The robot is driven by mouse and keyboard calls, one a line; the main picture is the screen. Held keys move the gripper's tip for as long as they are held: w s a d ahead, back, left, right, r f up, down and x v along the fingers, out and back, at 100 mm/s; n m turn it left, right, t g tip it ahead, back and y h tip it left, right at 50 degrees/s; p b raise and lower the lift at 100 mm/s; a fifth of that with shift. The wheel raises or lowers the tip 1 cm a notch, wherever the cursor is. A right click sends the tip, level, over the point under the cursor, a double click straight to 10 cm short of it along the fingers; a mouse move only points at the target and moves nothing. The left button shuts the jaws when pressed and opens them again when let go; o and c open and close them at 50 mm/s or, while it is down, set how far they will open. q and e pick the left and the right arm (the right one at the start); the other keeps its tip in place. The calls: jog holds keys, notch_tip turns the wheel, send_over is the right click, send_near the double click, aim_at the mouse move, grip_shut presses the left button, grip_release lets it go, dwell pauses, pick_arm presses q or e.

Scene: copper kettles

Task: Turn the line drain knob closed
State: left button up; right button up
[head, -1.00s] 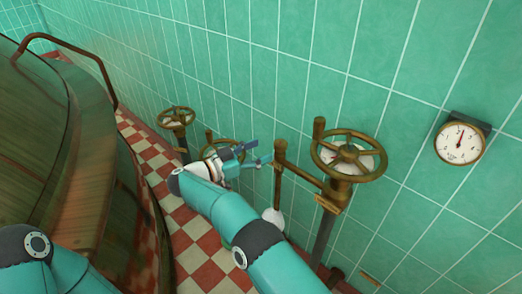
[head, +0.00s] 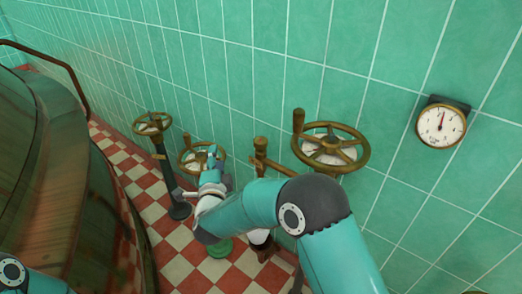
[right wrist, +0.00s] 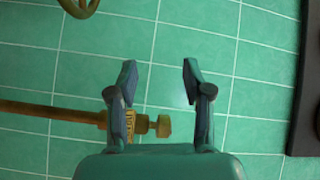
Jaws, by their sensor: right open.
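In the right wrist view a small brass knob (right wrist: 163,126) ends a thin brass pipe (right wrist: 50,112) that runs in from the left. I cannot pick out the knob there. My left gripper is out of view.
A large handwheel (head: 345,150) stands to the right and a smaller one (head: 152,124) to the left, both by the tiled wall. A round gauge (head: 441,126) hangs at the right. A large copper kettle (head: 60,200) fills the left. Checkered floor (head: 150,205) lies between.

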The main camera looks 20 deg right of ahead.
jog(key=s+d+f+y+b, duration=0.1)
jog(key=s+d+y+b, duration=0.5)
jog(key=s, duration=0.7)
jog(key=h+b, duration=0.2)
jog(key=h, duration=0.1)
send_near(262, 147)
jog(key=shift+t, duration=0.3)
jog(key=w, duration=1.2)
jog(key=shift+w+d+f, duration=0.1)
jog(key=shift+d+f, duration=0.25)
jog(key=shift+m, duration=0.3)
grip_shut()
